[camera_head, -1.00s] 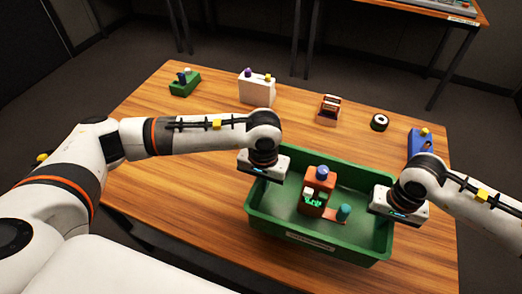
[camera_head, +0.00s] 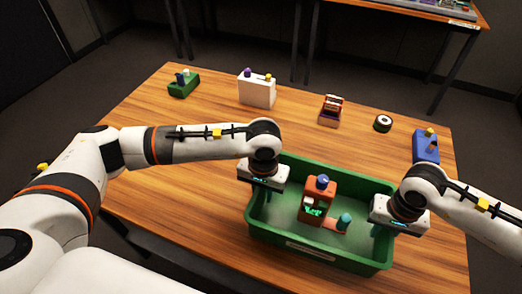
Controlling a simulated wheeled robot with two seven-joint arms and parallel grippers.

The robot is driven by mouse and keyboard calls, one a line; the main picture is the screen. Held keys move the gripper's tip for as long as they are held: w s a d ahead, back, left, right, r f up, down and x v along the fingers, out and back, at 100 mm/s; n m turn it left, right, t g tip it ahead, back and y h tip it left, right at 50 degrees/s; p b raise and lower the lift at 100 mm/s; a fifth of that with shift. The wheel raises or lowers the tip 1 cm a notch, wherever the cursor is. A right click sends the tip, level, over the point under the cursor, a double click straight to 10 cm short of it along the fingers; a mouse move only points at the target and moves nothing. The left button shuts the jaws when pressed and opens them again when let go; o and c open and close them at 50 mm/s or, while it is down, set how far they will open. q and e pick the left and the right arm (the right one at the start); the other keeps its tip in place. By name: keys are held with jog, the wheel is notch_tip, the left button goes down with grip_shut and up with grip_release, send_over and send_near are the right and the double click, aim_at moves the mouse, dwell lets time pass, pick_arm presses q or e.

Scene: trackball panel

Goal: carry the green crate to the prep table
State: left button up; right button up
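The green crate (camera_head: 320,263) sits near the front right of the wooden table. It holds an orange-brown device with a blue knob (camera_head: 317,200) and a small teal-topped piece (camera_head: 344,222). My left gripper (camera_head: 261,188) points down at the crate's left wall. My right gripper (camera_head: 388,230) points down at its right wall. The gripper bodies mostly hide the fingers, so I cannot tell whether they close on the walls. I cannot tell which table is the prep table; the crate's front label is unreadable.
On the wooden table (camera_head: 190,215) stand a green block (camera_head: 184,87), a white box (camera_head: 257,92), a red-brown device (camera_head: 331,112), a black-and-white ring (camera_head: 383,123) and a blue block (camera_head: 425,147). Another table (camera_head: 425,12) with a small edge label stands behind, across dark floor.

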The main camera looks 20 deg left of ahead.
pick_arm(q)
notch_tip(320, 180, up, 11)
jog(key=shift+f, duration=0.1)
jog(key=shift+r, duration=0.6)
pick_arm(e)
jog(key=shift+r, duration=0.15)
notch_tip(320, 180, up, 12)
jog(key=shift+f, duration=0.15)
